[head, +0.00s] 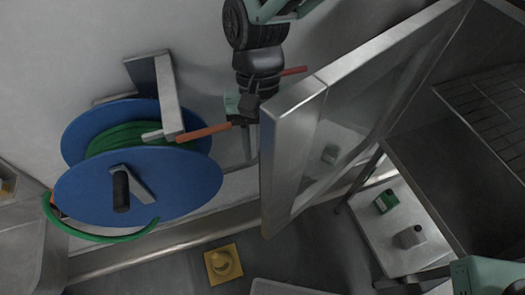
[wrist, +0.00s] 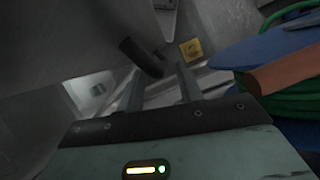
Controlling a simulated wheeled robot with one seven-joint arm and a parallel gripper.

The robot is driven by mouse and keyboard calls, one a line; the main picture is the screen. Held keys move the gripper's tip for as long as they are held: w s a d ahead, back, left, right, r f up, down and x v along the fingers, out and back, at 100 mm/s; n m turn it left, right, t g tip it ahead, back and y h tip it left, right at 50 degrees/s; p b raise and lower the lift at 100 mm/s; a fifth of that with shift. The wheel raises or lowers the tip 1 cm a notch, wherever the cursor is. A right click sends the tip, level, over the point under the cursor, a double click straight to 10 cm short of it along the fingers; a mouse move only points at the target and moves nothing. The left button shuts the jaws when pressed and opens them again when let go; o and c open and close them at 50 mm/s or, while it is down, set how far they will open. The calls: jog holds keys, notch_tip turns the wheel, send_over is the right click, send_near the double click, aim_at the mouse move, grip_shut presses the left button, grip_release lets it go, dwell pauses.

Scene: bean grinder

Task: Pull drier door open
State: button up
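The drier door (head: 290,150), a metal-framed panel with a glass pane, stands swung out from the drier (head: 430,170) at the right, whose inside and wire rack show. My gripper (head: 247,145) is at the left of the door's outer edge in the head view, partly hidden by it. In the wrist view my gripper (wrist: 160,85) has its two fingers apart with a gap between them. A dark, rounded handle (wrist: 141,56) shows just beyond the fingertips, by the grey door surface (wrist: 60,45). I cannot tell whether a finger touches it.
A blue hose reel (head: 180,185) with green hose and an orange-red bar (head: 203,132) is close left of my gripper. A yellow block (head: 223,263) lies on the floor. A low table (head: 385,225) with small containers stands below the drier.

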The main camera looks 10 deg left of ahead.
jog(key=shift+p+x, duration=0.3)
jog(key=shift+x, duration=1.35)
grip_shut()
jog(key=w+a+m, duration=0.1)
jog(key=w+a, duration=0.3)
jog(key=w, duration=0.1)
jog(key=shift+a+y, duration=0.25)
jog(key=shift+y, duration=0.05)
jog(key=shift+r+m, duration=0.1)
jog(key=shift+m, duration=0.2)
grip_release()
jog(key=shift+w+a, duration=0.1)
jog(key=shift+a, duration=0.05)
